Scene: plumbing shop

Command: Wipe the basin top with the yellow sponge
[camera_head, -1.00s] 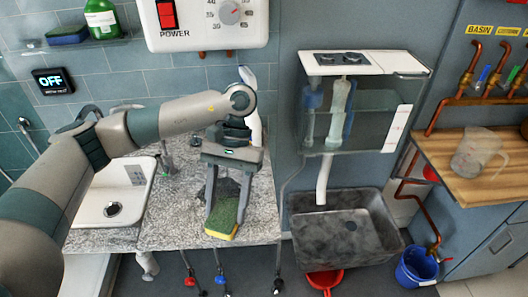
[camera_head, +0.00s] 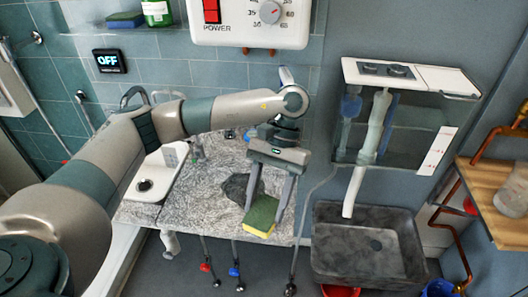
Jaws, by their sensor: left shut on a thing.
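My left gripper (camera_head: 268,200) comes in from the left and points down over the right part of the speckled basin top (camera_head: 205,195). It is shut on the yellow sponge (camera_head: 259,228), which has a green upper face. The sponge is at the front edge of the top; I cannot tell whether it touches the stone. A dark grey patch (camera_head: 235,187) lies on the top just left of the gripper. My right gripper is not in view.
A grey stone sink (camera_head: 340,235) stands to the right, below a glass-fronted cistern (camera_head: 395,125). A water heater (camera_head: 250,22) hangs above. A second sponge (camera_head: 125,19) and a green bottle (camera_head: 156,12) sit on a shelf. Valves with red and blue handles hang below the top.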

